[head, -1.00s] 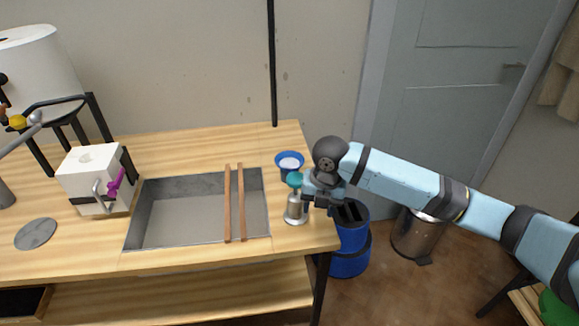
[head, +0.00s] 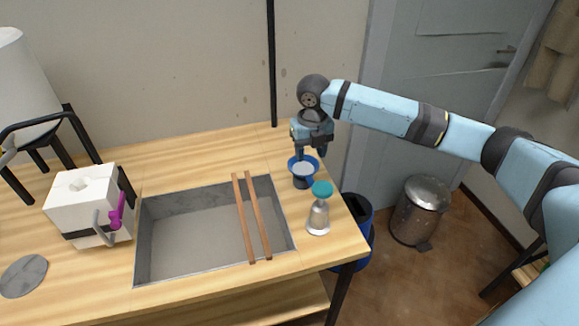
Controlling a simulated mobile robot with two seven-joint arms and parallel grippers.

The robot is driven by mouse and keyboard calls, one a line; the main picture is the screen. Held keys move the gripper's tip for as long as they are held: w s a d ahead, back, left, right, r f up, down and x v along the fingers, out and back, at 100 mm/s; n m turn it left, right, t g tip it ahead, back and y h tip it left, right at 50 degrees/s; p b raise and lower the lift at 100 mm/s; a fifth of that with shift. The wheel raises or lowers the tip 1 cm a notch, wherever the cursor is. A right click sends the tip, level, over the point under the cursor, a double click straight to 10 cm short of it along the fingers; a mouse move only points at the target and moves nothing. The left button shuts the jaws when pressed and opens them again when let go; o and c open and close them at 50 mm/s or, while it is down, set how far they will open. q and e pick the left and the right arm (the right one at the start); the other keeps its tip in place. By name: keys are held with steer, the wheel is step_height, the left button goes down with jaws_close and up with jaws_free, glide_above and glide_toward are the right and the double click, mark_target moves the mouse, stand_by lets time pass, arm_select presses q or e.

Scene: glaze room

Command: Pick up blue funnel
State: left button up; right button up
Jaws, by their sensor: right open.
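The blue funnel (head: 293,163) stands on the wooden table near its back right corner, to the right of the sink. Its wide rim faces up, and a pale surface shows inside it. My right gripper (head: 308,151) points down at the funnel's back rim, with its fingers apart. The fingertips overlap the rim in the picture, and I cannot tell whether they touch it. My left gripper is not in view.
A clear bottle with a teal top (head: 318,212) stands just in front of the funnel. Two wooden slats (head: 251,220) lie across the sink (head: 190,238). A white box (head: 82,205) with a magenta handle is at left. A blue bin (head: 357,207) and metal bin (head: 421,212) stand beyond the table's right edge.

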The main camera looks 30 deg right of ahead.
mark_target(311, 181)
steer(key=f, duration=0.9)
steer(key=f+b, duration=0.1)
steer(key=f, duration=0.3)
steer(key=shift+s+d+f, duration=0.2)
steer(key=shift+d+f, duration=0.15)
jaws_close()
